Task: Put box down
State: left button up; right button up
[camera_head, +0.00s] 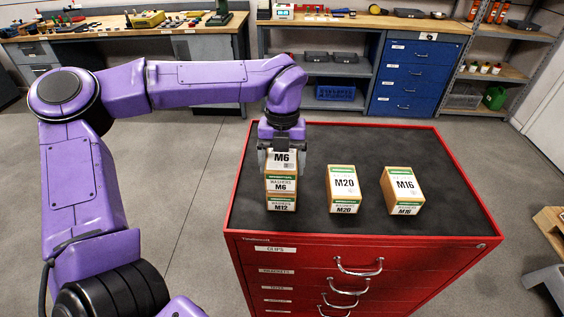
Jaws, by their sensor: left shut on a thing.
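My left gripper (281,157) points down over the red cabinet and is shut on the M6 washers box (281,184). That box sits directly above the M12 washers box (281,204), lined up with it; I cannot tell whether a thin gap lies between them. The M20 box (342,189) and the M16 box (402,190) stand apart to the right on the black top mat. The gripper's fingers cover the upper sides of the M6 box. My right gripper is not in view.
The red drawer cabinet (360,250) has a raised rim and free black mat (360,145) behind and right of the boxes. Workbenches (140,27) and blue drawers (415,75) stand at the back. A wooden-topped thing (552,222) is at the right edge.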

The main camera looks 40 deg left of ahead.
pick_arm(q)
jog(key=shift+a+f, duration=0.1)
jog(key=shift+f, duration=0.6)
jog(key=shift+f, duration=0.1)
jog(key=o, duration=1.3)
jog(key=shift+o, duration=0.2)
jog(key=r, duration=0.4)
jog(key=w+r, duration=0.1)
jog(key=r, duration=0.3)
jog(key=r+b, duration=0.1)
jog(key=r, duration=0.3)
jog(key=shift+w+a+r, duration=0.1)
jog(key=shift+w+a, duration=0.05)
jog(key=shift+a, duration=0.15)
